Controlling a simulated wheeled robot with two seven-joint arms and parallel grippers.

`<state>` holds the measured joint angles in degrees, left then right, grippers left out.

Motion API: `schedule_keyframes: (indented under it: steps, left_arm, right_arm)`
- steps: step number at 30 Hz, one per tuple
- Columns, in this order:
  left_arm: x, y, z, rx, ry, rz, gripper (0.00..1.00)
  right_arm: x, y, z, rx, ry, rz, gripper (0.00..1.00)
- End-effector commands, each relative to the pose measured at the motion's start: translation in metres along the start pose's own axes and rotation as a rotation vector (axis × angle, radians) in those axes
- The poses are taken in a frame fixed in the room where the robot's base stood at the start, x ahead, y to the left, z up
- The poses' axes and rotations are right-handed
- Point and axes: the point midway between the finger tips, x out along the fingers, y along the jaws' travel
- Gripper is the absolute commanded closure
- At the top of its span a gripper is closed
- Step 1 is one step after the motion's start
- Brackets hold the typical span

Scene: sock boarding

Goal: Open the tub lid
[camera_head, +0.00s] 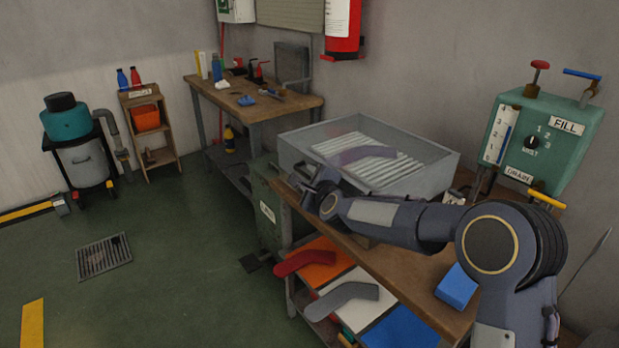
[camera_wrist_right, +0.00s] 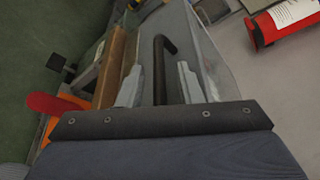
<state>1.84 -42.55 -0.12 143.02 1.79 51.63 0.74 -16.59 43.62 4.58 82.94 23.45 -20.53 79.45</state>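The grey tub (camera_head: 430,180) stands on the wooden bench at the wall. Pale ribs and a purple sock-shaped piece (camera_head: 362,155) show inside its rim. I cannot tell whether a clear lid lies over it. My right gripper (camera_head: 318,183) is at the tub's front left corner. In the right wrist view, its two grey fingers (camera_wrist_right: 159,88) are apart, with a dark bent bar (camera_wrist_right: 159,65) between them. The bar looks like a handle at the tub's side (camera_wrist_right: 195,50); gaps show on both sides of it. My left gripper is not in view.
A green control box (camera_head: 545,140) with levers stands right of the tub. A blue block (camera_head: 457,287) lies on the wooden bench (camera_head: 425,268). A red sock form (camera_head: 303,262) and a grey one (camera_head: 342,298) lie on trays below. Open floor is at left.

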Motion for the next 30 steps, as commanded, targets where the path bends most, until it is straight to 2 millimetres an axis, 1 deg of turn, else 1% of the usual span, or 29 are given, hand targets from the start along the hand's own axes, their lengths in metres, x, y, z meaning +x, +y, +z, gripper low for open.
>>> schedule_keyframes:
  steps: [7,8,15,25,28,30]
  left_arm:
    - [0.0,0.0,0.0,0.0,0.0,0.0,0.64]
    - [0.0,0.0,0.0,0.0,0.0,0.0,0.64]
    - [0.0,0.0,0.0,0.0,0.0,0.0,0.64]
    - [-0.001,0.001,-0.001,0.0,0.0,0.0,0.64]
    - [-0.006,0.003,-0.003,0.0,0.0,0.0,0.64]
    - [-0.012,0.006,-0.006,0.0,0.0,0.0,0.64]
  right_arm:
    - [0.002,0.0,0.0,-0.001,0.0,0.0,0.68]
    - [0.002,0.0,0.0,-0.001,0.0,0.0,0.69]
    - [0.001,0.0,0.0,-0.001,0.0,0.0,1.0]
    - [0.001,-0.001,0.0,0.001,0.0,0.001,1.0]
    - [0.0,-0.007,0.003,0.012,0.0,0.005,1.0]
    - [-0.002,-0.015,0.007,0.028,0.0,0.011,1.0]
